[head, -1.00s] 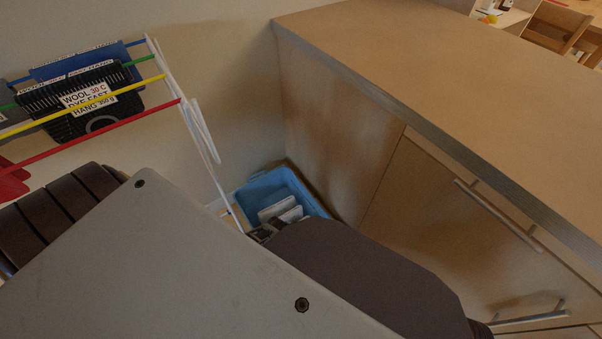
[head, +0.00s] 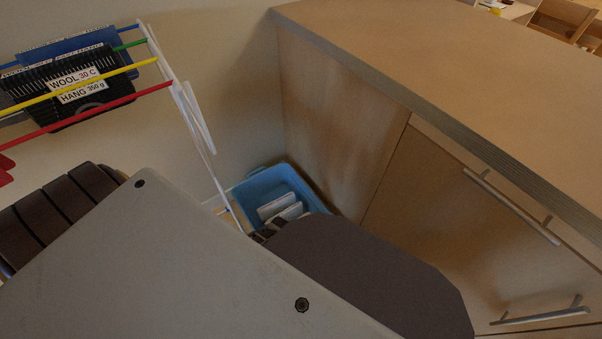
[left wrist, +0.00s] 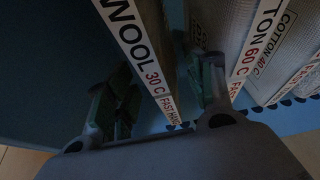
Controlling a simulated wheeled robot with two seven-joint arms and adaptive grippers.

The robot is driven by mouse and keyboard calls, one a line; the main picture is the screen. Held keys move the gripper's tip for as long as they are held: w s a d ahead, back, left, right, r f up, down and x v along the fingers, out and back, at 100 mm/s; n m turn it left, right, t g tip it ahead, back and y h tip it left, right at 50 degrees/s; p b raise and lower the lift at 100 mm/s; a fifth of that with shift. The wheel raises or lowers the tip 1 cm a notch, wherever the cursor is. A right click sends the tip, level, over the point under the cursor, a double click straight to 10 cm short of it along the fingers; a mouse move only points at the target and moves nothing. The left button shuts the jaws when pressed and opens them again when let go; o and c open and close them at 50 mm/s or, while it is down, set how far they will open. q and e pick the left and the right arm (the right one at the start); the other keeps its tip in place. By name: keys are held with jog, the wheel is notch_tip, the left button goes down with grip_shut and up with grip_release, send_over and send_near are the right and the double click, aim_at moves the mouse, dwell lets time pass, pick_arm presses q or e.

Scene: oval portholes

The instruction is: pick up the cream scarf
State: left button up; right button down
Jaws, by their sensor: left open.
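The blue basket (head: 258,184) stands on the floor between the drying rack and the cabinet, with pale folded pieces (head: 278,207) in it. In the left wrist view, a dim tan folded piece (left wrist: 157,35) with a label reading WOOL 30 C stands on edge; it appears to be the cream scarf, though its colour is hard to tell. My left gripper (left wrist: 165,98) is open down inside the basket, one finger on each side of this piece. I cannot tell whether the fingers touch it. My right gripper is not in view.
Other folded pieces labelled COTTON (left wrist: 232,28) stand close beside the right finger. The drying rack (head: 183,110) with coloured rails and a dark hung item (head: 100,95) is at left. A wooden cabinet (head: 340,120) stands close on the basket's right.

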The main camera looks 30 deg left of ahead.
pick_arm(q)
jog(key=shift+w+f, duration=0.1)
jog(key=shift+f, duration=0.1)
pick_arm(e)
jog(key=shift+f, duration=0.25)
pick_arm(q)
grip_shut()
dwell(0.3)
jog(key=shift+r, duration=0.15)
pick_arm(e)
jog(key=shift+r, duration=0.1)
